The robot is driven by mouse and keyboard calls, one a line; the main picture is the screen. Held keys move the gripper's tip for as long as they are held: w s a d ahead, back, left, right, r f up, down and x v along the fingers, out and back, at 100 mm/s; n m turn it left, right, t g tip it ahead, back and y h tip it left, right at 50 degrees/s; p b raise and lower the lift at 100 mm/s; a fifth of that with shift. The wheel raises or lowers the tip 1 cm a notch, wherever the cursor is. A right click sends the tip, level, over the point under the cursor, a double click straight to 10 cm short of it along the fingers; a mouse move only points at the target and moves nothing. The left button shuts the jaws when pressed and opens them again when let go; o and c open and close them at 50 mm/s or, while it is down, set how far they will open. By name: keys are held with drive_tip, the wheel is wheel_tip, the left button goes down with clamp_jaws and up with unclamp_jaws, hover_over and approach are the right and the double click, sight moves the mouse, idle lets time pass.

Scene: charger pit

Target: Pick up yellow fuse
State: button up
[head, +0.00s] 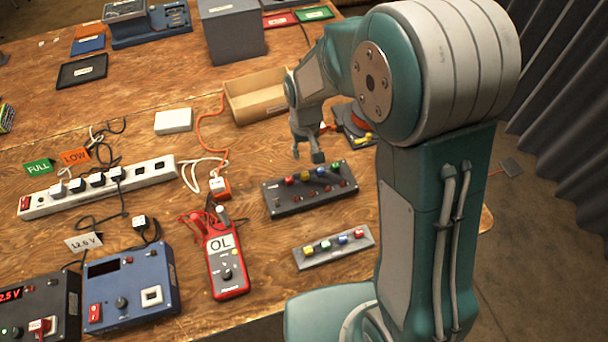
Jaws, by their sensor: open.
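A dark fuse block (290,208) lies on the wooden table near the middle and bears red, yellow, blue and green pieces in a row. Its yellow fuse (305,176) is second from the left. A grey strip (312,262) in front of it also holds small coloured pieces, with a yellow one (309,250) at its left end. My gripper (307,155) is open and points down, just behind the dark block in the picture. Nothing shows between its fingers. Its exact height above the block is hard to tell.
A red multimeter (227,262) stands left of the grey strip. An open wooden box (270,115) lies behind my gripper. A white power strip (150,172) and cables are at left. A blue power supply (130,300) is at front left. Bare table shows between them.

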sight(304, 173)
wheel_tip(304, 173, down, 10)
drive_tip(key=shift+f, duration=0.1)
idle(0.4)
drive_tip(key=c, duration=0.6)
